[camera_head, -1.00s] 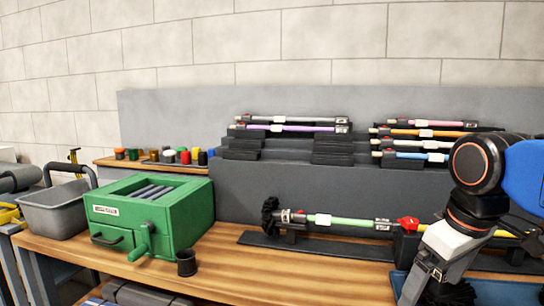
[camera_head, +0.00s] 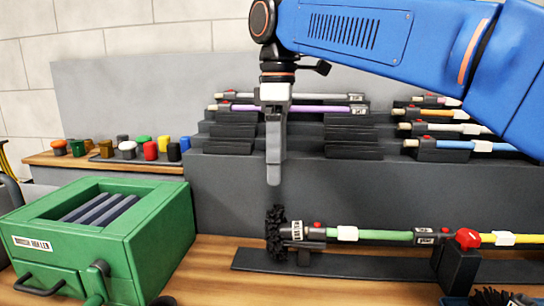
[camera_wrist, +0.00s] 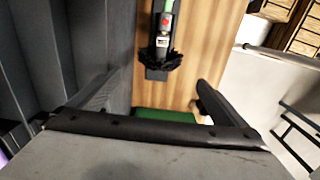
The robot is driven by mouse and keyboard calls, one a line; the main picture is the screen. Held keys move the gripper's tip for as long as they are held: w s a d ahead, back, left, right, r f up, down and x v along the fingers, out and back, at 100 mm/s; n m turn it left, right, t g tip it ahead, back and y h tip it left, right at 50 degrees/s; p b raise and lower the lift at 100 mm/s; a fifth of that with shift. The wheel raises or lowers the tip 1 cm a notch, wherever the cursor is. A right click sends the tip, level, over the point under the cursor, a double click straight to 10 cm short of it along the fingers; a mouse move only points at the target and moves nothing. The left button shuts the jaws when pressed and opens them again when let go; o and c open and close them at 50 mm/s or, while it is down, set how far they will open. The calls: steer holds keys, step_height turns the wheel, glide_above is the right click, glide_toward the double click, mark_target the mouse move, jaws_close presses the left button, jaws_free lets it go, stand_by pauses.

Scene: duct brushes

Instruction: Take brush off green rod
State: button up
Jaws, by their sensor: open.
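The green rod (camera_head: 370,235) lies level on a dark stand on the bench. A black bristled brush (camera_head: 275,235) is on its left end, next to a labelled grey collar with a red button. My gripper (camera_head: 274,180) is open and empty, pointing down just above the brush without touching it. In the head view its fingers overlap in line. In the wrist view the brush (camera_wrist: 160,60) shows at the top middle, ahead of and between the spread fingers. The green rod (camera_wrist: 171,5) runs out of the top of that view.
A green box (camera_head: 130,240) labelled as a brush roller stands left on the bench. A grey stepped rack (camera_head: 350,140) with several coloured rods stands behind. A red knob (camera_head: 467,238) on a black block and a yellow rod (camera_head: 510,239) are right. Several small coloured pots line a shelf.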

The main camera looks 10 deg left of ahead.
mark_target(276, 225)
step_height(276, 225, down, 17)
steer(key=shift+a+f, duration=0.1)
steer(key=shift+f, duration=0.05)
stand_by(0.6)
steer(key=c, duration=1.1)
